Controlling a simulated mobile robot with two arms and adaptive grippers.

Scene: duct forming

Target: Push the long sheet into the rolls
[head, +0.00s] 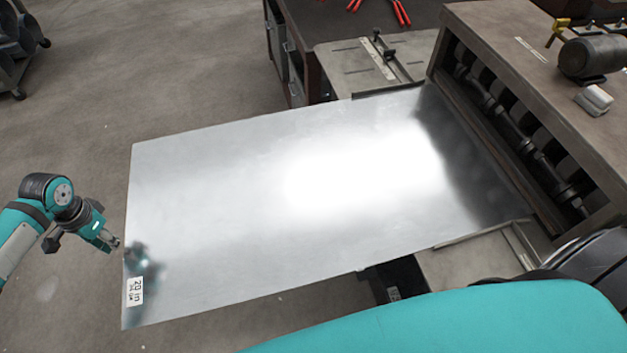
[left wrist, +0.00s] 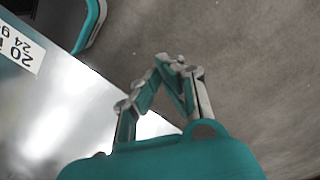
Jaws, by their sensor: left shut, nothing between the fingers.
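The long sheet (head: 230,215) is bright flat metal with a white label near its front left corner. It lies level, with its right end at the roll machine (head: 480,120) and its left end sticking out past the supports. The dark rolls (head: 520,130) show in the machine's opening. My left gripper (head: 117,243) is shut and empty, right beside the sheet's left edge; I cannot tell if it touches. In the left wrist view the shut fingers (left wrist: 168,62) are beside the edge of the sheet (left wrist: 70,125). My right gripper is not in view.
A support table with a guide bar (head: 375,60) stands behind the sheet, and another support plate (head: 470,265) is in front. A dark bench (head: 330,20) with red-handled tools is at the back. A motor (head: 592,55) sits on the machine.

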